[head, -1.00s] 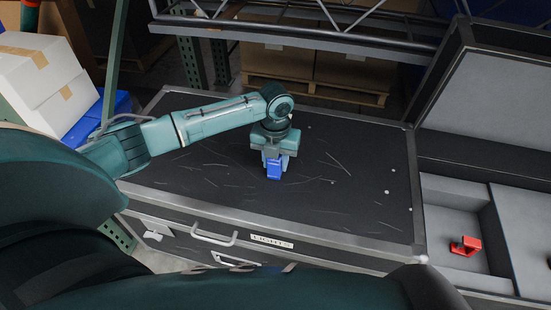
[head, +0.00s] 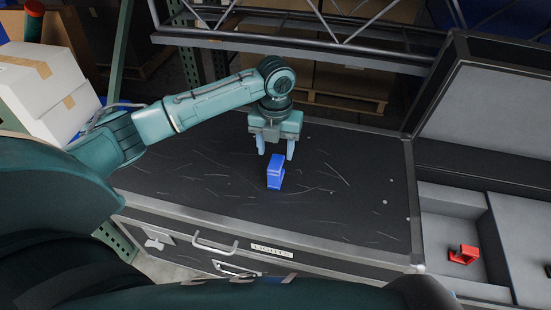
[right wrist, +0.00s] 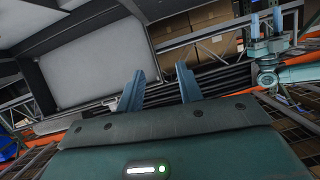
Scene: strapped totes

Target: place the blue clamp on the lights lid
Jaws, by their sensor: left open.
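The blue clamp (head: 274,172) stands on the black, scratched lid (head: 220,170) of the case labelled LIGHTS, near the middle of the lid. My left gripper also shows at the upper right of that view (right wrist: 265,25).
An open case (head: 455,185) with grey compartments stands at the right, with a red clamp (head: 463,255) in one compartment. White boxes (head: 40,85) are at the left. A metal truss (head: 300,40) runs behind the lid. Most of the lid is bare.

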